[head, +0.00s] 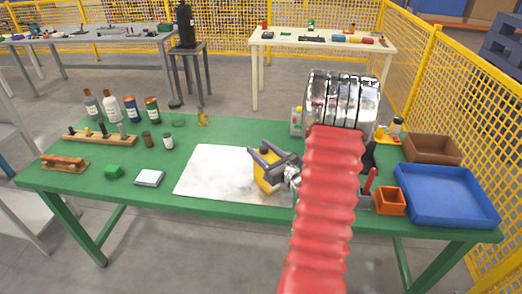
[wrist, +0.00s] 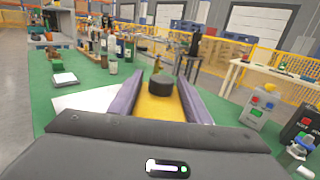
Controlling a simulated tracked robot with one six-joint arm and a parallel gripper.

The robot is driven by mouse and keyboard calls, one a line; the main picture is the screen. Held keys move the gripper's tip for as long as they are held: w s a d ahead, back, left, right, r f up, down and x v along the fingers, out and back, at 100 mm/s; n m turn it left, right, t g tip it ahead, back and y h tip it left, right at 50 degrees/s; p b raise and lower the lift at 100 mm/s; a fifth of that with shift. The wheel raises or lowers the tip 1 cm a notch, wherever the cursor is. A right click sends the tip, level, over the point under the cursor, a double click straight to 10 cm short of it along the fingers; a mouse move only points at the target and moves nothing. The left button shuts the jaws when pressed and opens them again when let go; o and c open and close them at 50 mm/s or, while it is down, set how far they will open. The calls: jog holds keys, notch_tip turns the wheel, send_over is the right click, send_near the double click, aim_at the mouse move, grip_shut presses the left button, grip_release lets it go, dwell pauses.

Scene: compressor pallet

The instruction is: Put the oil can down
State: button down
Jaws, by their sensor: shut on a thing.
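The oil can (head: 267,176) is a yellow can with a dark cap. My gripper (head: 264,154) is shut on it, with one grey-purple finger on each side. In the wrist view the can (wrist: 160,108) sits between the two fingers (wrist: 158,98), its black cap facing up. In the head view the can appears upright over the right part of a white sheet (head: 208,172) on the green table (head: 150,197). I cannot tell whether its base touches the sheet.
The sheet's left part is clear. A white box (head: 149,178) and green block (head: 114,171) lie left of it; several bottles (head: 130,108) stand behind. At right are a blue tray (head: 450,217), an orange bin (head: 390,201) and a brown box (head: 432,150).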

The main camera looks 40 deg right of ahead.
jog(key=c, duration=1)
grip_release()
jog(key=shift+f, duration=0.1)
jog(key=shift+s, duration=0.15)
jog(key=s, duration=0.4)
jog(key=s+a, duration=0.1)
jog(key=s, duration=0.6)
jog(key=shift+s+a, duration=0.3)
jog(key=shift+s, duration=0.05)
